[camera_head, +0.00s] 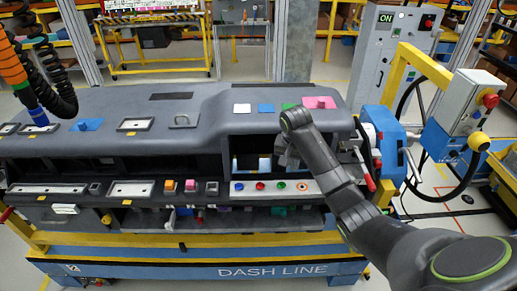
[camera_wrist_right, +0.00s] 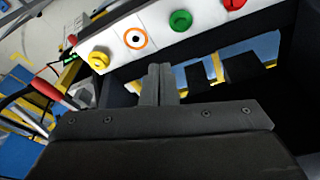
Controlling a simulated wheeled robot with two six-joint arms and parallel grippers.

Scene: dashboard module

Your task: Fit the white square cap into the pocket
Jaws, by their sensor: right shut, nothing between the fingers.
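A small white square (camera_head: 241,108) lies on top of the grey dashboard (camera_head: 130,98), left of a blue one; I cannot tell if it is the cap. My right gripper (camera_head: 286,158) is in front of the dashboard's right opening, above the white button panel (camera_head: 250,188). In the right wrist view its two fingers (camera_wrist_right: 160,84) are shut together and empty, near the panel's edge. I cannot make out the pocket for certain. My left gripper is not in view.
The panel carries blue, red and green buttons and an orange ring (camera_wrist_right: 136,38). Blue (camera_head: 266,108), green and pink (camera_head: 320,102) pieces lie on the dashboard top. A blue clamp unit with a red handle (camera_head: 364,170) stands at its right end.

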